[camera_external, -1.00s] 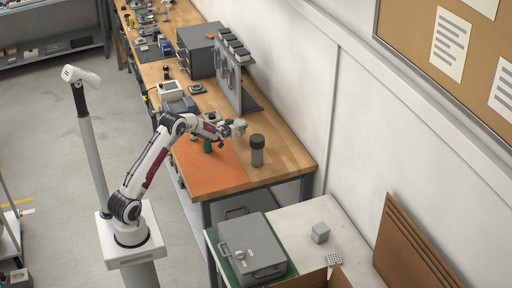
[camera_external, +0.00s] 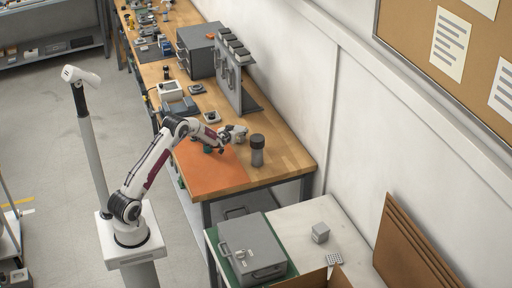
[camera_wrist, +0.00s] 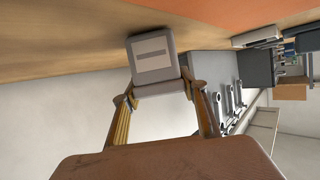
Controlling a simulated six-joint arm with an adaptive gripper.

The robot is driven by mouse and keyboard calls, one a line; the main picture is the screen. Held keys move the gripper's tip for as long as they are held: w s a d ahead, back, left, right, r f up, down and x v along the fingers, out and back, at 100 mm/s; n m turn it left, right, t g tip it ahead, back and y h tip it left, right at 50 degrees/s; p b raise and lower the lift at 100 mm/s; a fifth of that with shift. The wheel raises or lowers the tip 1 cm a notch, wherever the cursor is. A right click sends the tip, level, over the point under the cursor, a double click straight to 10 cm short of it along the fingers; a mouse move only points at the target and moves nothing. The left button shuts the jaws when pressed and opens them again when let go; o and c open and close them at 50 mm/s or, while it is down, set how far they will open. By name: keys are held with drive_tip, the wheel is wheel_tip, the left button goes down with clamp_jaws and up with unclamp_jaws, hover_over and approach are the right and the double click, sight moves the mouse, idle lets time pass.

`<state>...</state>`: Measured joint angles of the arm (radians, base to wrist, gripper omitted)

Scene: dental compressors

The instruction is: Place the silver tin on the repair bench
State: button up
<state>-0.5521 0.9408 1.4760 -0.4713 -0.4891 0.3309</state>
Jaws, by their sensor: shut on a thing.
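The silver tin (camera_wrist: 153,60) is a grey, boxy piece with a pale label. In the wrist view it sits between the fingertips of my gripper (camera_wrist: 158,90), which is shut on it. In the outside view my gripper (camera_external: 234,134) is over the near part of the wooden repair bench (camera_external: 283,162), beyond the orange mat (camera_external: 210,177). The tin is small and hard to make out there. In the wrist view the bench top lies close behind the tin; I cannot tell whether they touch.
A dark-capped grey cylinder (camera_external: 257,152) stands just right of my gripper. A small green thing (camera_external: 207,149) is under my wrist. A tool rack (camera_external: 236,85) stands farther back.

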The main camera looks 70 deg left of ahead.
drive_tip(key=shift+f, duration=0.1)
drive_tip(key=o, duration=1.3)
drive_tip(key=shift+s+d+r, duration=0.35)
drive_tip(key=v, duration=1)
drive_tip(key=shift+s+d+r, duration=0.15)
drive_tip(key=shift+s+d, duration=0.1)
